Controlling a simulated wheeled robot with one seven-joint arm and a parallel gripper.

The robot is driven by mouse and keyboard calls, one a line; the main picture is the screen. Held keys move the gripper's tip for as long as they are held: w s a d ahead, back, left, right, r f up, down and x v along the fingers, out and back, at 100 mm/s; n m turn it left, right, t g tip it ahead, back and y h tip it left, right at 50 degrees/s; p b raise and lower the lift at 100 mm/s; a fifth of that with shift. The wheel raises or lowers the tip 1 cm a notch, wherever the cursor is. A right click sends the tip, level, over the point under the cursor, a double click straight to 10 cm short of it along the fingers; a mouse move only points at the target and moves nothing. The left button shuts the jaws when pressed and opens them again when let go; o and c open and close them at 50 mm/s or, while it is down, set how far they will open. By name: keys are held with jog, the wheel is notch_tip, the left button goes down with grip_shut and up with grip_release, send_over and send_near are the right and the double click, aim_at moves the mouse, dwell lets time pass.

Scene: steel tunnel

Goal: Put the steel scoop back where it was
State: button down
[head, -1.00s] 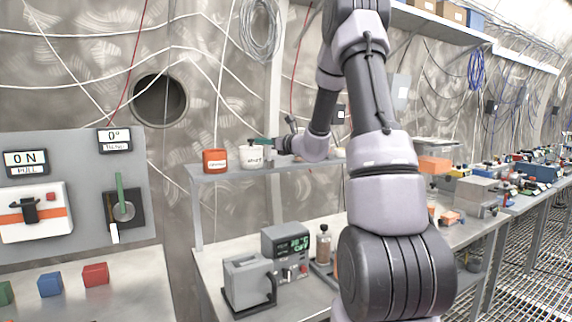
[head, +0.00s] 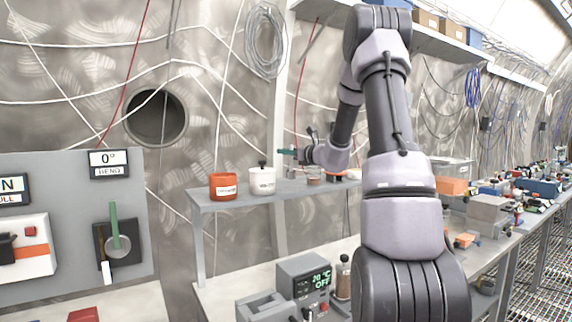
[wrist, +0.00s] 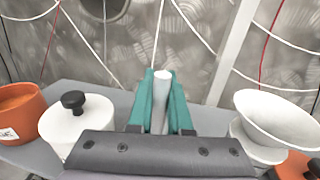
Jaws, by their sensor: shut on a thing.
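My gripper (head: 287,151), with teal fingers, is over the raised shelf, just right of a white lidded pot. In the wrist view, the fingers (wrist: 161,84) are shut on a pale grey rod, which I take to be the handle of the steel scoop (wrist: 160,102). The scoop's bowl is hidden there. In the head view the held scoop is too small to make out clearly. The white pot (head: 262,181) has a black knob and stands beside an orange-red pot (head: 223,187) on the shelf (head: 240,203).
A white flared bowl (wrist: 276,122) is close right of my gripper in the wrist view. A small brownish jar (head: 313,175) stands on the shelf. A grey device with a display (head: 303,281) is on the bench below. A lever panel (head: 75,225) is at left.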

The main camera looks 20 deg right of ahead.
aim_at(290, 162)
jog(key=shift+f, duration=1.75)
jog(key=c, duration=0.8)
grip_release()
jog(key=shift+f, duration=0.1)
jog(key=shift+c, duration=0.2)
